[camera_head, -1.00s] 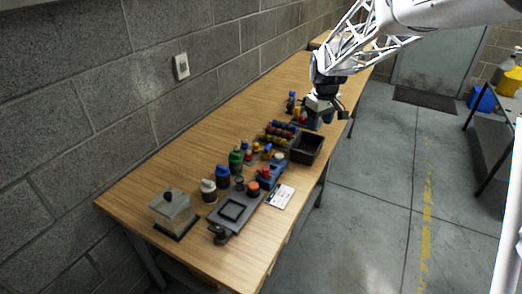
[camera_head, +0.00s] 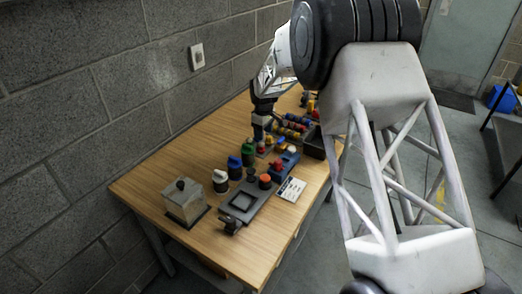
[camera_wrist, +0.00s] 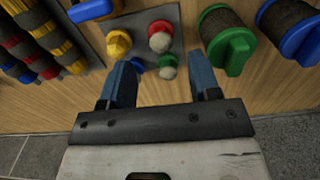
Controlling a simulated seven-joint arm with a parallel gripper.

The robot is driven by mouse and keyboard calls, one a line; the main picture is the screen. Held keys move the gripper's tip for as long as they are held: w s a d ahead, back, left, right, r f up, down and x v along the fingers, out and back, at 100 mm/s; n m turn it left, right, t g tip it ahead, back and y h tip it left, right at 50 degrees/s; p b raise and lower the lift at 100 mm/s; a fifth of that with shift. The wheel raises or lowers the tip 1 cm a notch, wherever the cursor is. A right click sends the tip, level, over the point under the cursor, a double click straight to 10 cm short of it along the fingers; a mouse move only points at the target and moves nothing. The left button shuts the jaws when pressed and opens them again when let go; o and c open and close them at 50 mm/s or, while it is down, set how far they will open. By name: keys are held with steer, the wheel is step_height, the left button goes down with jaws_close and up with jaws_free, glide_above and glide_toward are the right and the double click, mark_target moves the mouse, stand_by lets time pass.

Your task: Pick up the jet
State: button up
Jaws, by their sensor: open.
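No object is labelled a jet; the likely candidates are small coloured pieces on a grey plate (camera_wrist: 148,20), but I cannot tell which is meant. Nothing is held. In the head view my gripper (camera_head: 262,128) hangs over the table's middle, partly hiding the plate.
Large green (camera_wrist: 231,45) and blue (camera_wrist: 300,35) capped rolls stand close on the right in the wrist view. Striped rolls (camera_wrist: 40,45) lie on the left.

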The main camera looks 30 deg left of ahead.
mark_target(261, 143)
steer(key=shift+s+a+f, duration=0.1)
steer(key=shift+a+f, duration=0.3)
steer(key=shift+a, duration=0.15)
steer(key=shift+f, duration=1.3)
steer(key=shift+a+f, duration=0.1)
steer(key=shift+f, duration=2.5)
steer(key=c, duration=0.8)
steer(key=shift+o, duration=0.2)
steer(key=shift+r, duration=0.15)
